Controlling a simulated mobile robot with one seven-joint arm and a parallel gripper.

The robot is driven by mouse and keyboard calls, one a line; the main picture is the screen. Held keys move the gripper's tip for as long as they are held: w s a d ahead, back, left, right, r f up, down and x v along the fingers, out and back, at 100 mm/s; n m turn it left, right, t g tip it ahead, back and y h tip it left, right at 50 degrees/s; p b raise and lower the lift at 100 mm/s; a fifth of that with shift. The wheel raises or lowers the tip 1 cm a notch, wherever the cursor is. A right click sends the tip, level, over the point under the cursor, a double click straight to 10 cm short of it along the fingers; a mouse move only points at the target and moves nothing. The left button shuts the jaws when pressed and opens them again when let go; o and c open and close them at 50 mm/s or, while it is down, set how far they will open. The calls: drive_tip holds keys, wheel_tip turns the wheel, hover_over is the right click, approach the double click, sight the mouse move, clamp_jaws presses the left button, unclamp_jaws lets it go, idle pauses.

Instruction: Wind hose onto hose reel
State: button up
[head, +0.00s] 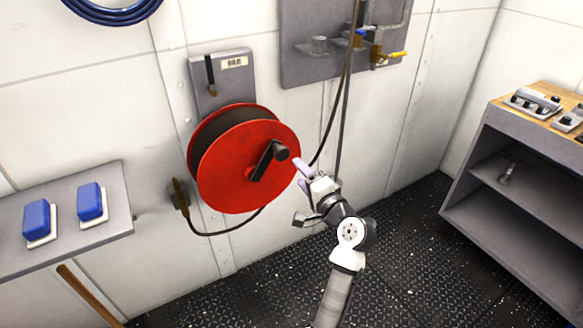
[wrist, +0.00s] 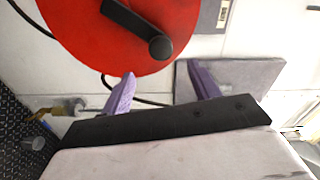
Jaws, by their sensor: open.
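The red hose reel (head: 235,180) is mounted on the wall, with a black crank arm (head: 265,160) and knob (head: 281,151) on its face. The dark hose (head: 331,120) hangs from the valve panel and passes behind the reel; a dark length also loops below the reel to a nozzle-like end (head: 181,193) at its left. My gripper (head: 300,177) is open and empty, just right of and below the knob. In the wrist view, the knob (wrist: 160,47) lies beyond the spread purple fingers (wrist: 162,80), apart from them. The reel's back is hidden.
A grey valve panel (head: 300,70) with blue and yellow handles is above right. A shelf (head: 115,235) with two blue blocks juts out at left. A wood-topped cabinet (head: 480,195) stands at right. The dark floor (head: 400,270) between is clear.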

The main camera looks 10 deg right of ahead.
drive_tip(key=shift+v, duration=1.4)
